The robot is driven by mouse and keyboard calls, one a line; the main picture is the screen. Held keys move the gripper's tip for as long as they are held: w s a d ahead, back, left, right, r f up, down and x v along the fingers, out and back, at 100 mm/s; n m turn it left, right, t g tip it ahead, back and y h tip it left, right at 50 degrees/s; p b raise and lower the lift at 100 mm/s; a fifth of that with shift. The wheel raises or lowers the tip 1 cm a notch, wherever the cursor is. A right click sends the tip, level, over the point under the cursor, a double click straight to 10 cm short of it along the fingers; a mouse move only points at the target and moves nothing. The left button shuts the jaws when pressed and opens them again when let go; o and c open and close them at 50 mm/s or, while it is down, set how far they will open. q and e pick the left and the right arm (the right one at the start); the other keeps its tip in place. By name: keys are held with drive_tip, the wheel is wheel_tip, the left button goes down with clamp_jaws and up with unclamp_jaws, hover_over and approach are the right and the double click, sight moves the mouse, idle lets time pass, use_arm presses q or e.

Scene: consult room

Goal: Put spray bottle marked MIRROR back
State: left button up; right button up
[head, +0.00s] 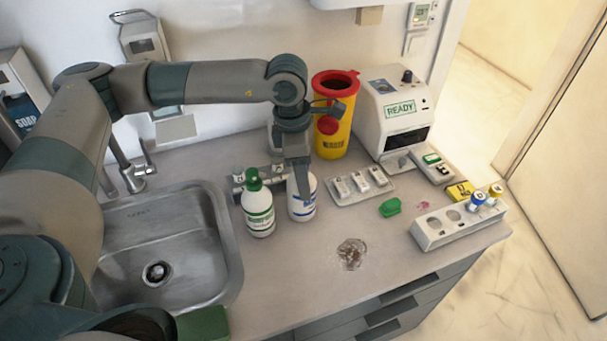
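Two white bottles stand side by side on the counter, right of the sink. The left one (258,214) has a green cap and a green label. The right one (302,208) has a blue label, and its top is hidden by my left gripper. I cannot read MIRROR on either label. My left gripper (303,187) points down, with a finger in front of the right bottle's upper part; whether it grips the bottle is hidden. A grey rack (238,184) with small white tags sits behind the bottles, partly covered. My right gripper is not in view.
The sink (228,248) is at left. A yellow sharps bin (333,140), a white READY machine (398,112), a module tray (347,199), a green item (390,207) and a tube rack (432,236) stand right. A brown stain (351,254) marks the otherwise clear front counter.

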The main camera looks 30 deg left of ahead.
use_arm(q)
drive_tip(key=shift+o, duration=1.2)
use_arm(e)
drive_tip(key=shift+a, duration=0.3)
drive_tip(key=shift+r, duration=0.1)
use_arm(q)
drive_tip(key=shift+r, duration=0.3)
drive_tip(key=r+b, duration=0.1)
drive_tip(key=r, duration=0.2)
drive_tip(key=r+b, duration=0.1)
drive_tip(key=r, duration=0.3)
drive_tip(key=a+r+b, duration=0.1)
drive_tip(key=r, duration=0.2)
drive_tip(key=shift+s+r, duration=0.15)
drive_tip(key=shift+s, duration=0.2)
drive_tip(key=shift+r, duration=0.55)
drive_tip(key=shift+a+r, duration=0.1)
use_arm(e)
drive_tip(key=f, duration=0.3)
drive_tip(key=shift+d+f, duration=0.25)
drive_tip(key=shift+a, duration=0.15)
use_arm(q)
drive_tip(key=shift+s, duration=0.15)
